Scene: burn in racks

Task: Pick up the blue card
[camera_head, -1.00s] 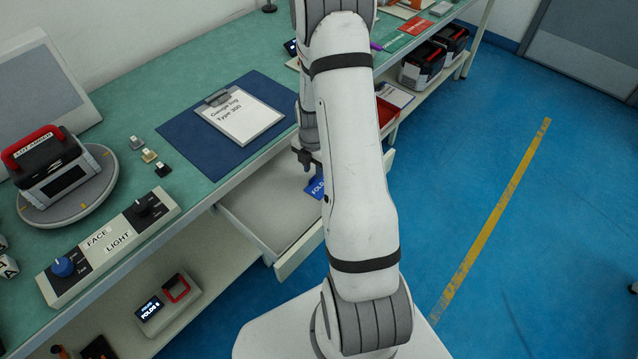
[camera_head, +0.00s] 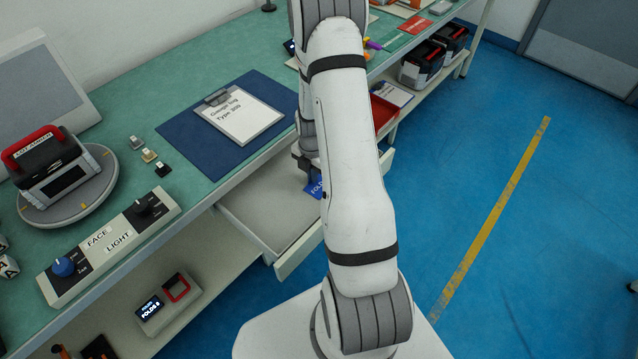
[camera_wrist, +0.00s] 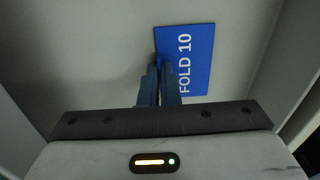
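The blue card (camera_wrist: 196,62), marked "FOLD 10", lies in the open drawer (camera_head: 240,206). In the wrist view its broad printed face is toward me. In the head view only a part of the card (camera_head: 314,188) shows beside my arm. My gripper (camera_wrist: 160,75) is at the card's left edge in the wrist view. Its two fingers are close together with a narrow gap, and the right one overlaps the card's edge. I cannot tell whether the card is between them. In the head view my arm hides most of the gripper.
The drawer is otherwise bare where seen, and its walls rise close around my gripper. Above it, the green bench holds a clipboard (camera_head: 238,115) on a blue mat (camera_head: 180,132). A red tray (camera_head: 384,112) is to the right of my arm.

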